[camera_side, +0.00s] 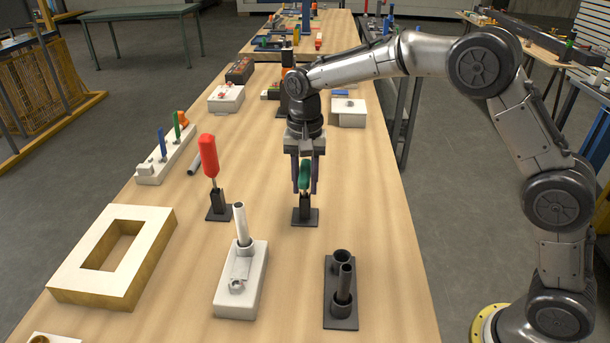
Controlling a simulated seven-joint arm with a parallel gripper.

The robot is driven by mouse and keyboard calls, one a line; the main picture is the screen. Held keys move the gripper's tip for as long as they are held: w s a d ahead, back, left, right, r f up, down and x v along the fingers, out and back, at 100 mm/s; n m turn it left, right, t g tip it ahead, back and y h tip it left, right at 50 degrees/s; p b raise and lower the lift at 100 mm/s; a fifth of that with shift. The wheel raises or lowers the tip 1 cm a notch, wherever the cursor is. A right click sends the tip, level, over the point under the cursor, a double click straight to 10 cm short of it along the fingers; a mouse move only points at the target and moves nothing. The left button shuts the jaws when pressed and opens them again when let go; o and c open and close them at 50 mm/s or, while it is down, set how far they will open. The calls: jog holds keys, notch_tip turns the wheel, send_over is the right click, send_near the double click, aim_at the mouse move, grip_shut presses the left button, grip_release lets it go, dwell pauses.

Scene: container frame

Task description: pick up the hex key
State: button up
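A green-handled tool (305,174), which may be the hex key, stands upright in a small black holder (305,214) near the middle of the table. My gripper (304,186) points straight down over it, with one finger on each side of the green handle. Whether the fingers touch the handle is too small to tell. The tool's lower end is hidden in the holder, and its top is partly hidden by my gripper. No bare L-shaped key can be made out.
A red-handled tool (209,157) stands in another black holder on the left. A white block with a metal tube (240,225), a black block with two tubes (341,290) and a wooden frame (72,292) stand in front. A white rack (150,172) is at the back left.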

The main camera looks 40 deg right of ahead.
grip_shut()
dwell(1.0)
